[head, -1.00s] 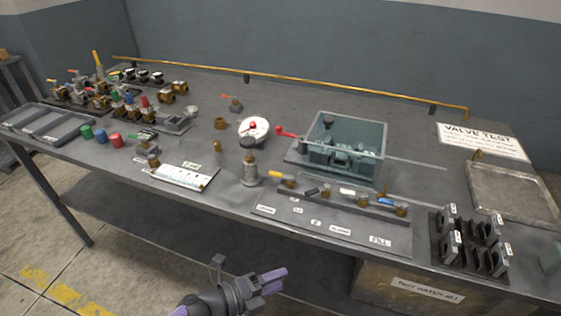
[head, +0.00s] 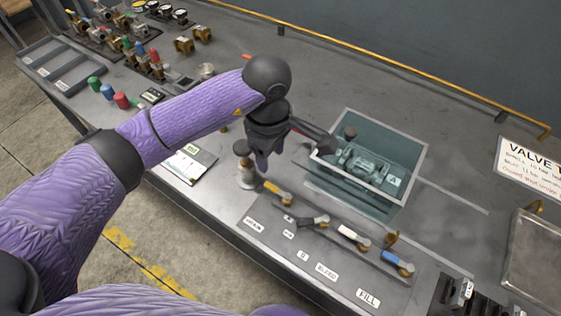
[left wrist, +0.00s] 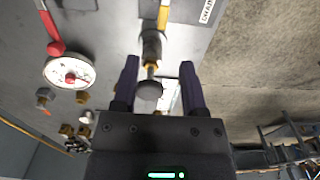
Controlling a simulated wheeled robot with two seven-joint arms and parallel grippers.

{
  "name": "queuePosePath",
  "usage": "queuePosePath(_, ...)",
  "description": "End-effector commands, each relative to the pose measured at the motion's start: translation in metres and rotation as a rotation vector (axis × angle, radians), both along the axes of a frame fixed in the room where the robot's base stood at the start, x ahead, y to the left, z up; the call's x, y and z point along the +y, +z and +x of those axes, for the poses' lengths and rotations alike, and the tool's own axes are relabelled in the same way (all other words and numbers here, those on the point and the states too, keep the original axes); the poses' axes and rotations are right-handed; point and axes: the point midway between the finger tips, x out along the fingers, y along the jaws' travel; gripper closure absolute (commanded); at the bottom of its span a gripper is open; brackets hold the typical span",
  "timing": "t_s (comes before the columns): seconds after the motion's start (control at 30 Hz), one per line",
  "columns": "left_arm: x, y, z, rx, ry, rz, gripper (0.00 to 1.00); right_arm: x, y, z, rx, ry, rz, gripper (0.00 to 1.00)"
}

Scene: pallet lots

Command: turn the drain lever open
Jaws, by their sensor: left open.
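The drain lever, a yellow-handled lever (head: 275,188), is at the left end of a row of levers, nearest the label that appears to read DRAIN (head: 254,225). A yellow handle also shows at the top of the left wrist view (left wrist: 164,16). My left gripper (head: 263,160) hangs over the table just above and behind the yellow lever, pointing down, apart from it. In the left wrist view the left gripper (left wrist: 159,68) has its fingers spread, with a dark-topped post (left wrist: 149,88) seen between them. My right gripper is not in view.
Black (head: 312,220), white (head: 352,235) and blue (head: 398,262) levers continue the row to the right. A teal-walled tank (head: 412,150) stands behind them. A post with a round top (head: 244,170) stands left of the yellow lever. A gauge (left wrist: 70,72) and red lever (left wrist: 48,25) are close by.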

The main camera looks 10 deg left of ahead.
Motion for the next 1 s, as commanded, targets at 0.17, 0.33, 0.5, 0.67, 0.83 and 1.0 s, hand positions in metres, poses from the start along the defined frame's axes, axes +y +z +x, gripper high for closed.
queuePosePath(0.17, 0.0, -0.043, -0.002, 0.008, 0.001, -0.001, 0.45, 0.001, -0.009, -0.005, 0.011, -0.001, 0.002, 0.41)
queuePosePath(0.33, -0.001, -0.08, -0.001, 0.006, 0.003, -0.003, 0.45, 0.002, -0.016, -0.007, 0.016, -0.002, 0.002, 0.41)
queuePosePath(0.5, 0.0, -0.095, -0.001, 0.005, 0.003, -0.004, 0.45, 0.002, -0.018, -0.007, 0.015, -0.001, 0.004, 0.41)
queuePosePath(0.67, 0.0, -0.096, -0.001, 0.004, 0.002, -0.004, 0.45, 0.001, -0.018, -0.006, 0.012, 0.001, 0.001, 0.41)
queuePosePath(0.83, -0.001, -0.096, -0.001, 0.004, 0.003, -0.004, 0.64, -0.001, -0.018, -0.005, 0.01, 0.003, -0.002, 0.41)
queuePosePath(1.0, -0.001, -0.096, -0.001, 0.004, 0.003, -0.005, 1.0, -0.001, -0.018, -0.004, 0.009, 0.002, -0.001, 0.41)
